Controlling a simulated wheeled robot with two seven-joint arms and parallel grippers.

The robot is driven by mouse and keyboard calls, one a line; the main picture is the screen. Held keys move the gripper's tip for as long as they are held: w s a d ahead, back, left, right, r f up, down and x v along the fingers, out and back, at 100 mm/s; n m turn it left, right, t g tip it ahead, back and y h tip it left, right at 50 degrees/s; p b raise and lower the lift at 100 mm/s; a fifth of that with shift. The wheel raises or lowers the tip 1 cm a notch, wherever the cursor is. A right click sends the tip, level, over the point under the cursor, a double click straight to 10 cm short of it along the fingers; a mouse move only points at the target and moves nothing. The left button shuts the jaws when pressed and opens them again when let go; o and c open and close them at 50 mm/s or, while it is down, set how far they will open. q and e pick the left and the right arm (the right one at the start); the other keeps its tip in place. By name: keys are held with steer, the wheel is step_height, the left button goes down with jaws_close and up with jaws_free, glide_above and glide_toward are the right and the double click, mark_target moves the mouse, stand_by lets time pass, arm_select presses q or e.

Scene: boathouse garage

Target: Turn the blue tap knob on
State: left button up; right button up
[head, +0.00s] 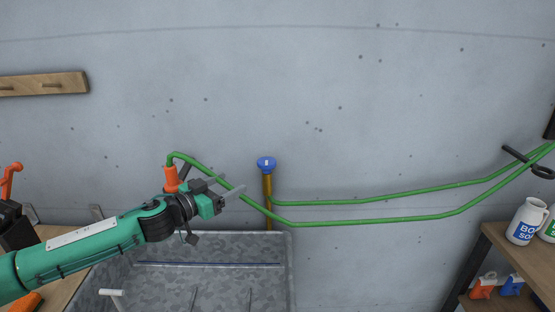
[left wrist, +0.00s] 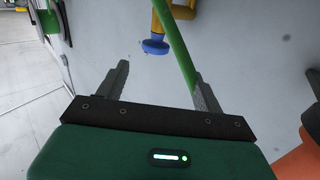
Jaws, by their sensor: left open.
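The blue tap knob (head: 266,162) sits on top of an upright brass pipe (head: 268,189) against the grey wall, behind the metal basin. In the left wrist view the blue knob (left wrist: 155,46) shows beyond the fingers, above the gap between them. My left gripper (head: 238,191) is open and empty, to the left of the knob and a little lower in the head view. Its two fingers (left wrist: 160,85) are spread wide in the left wrist view, apart from the knob. My right gripper is not in view.
A green hose (head: 370,221) runs along the wall past the brass pipe and close by my left gripper. An orange fitting (head: 171,180) stands behind my left wrist. The metal basin (head: 262,240) lies below. A shelf (head: 497,240) with a white bottle (head: 526,222) stands at right.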

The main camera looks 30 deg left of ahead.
mark_target(260, 164)
arm_select(q)
steer(key=x, duration=0.3)
steer(key=r+x, duration=0.1)
steer(key=x, duration=0.2)
steer(key=shift+d+r+p, duration=0.1)
steer(key=shift+r+p, duration=0.1)
steer(key=shift+p, duration=0.1)
steer(key=shift+w+d+p, duration=0.15)
steer(key=shift+w+p, duration=0.3)
steer(key=shift+w, duration=0.25)
steer(key=shift+p+x, duration=1.05)
steer(key=shift+x, duration=0.85)
steer(key=shift+p+x, duration=0.65)
steer(key=shift+x, duration=0.9)
steer(key=shift+d, duration=0.1)
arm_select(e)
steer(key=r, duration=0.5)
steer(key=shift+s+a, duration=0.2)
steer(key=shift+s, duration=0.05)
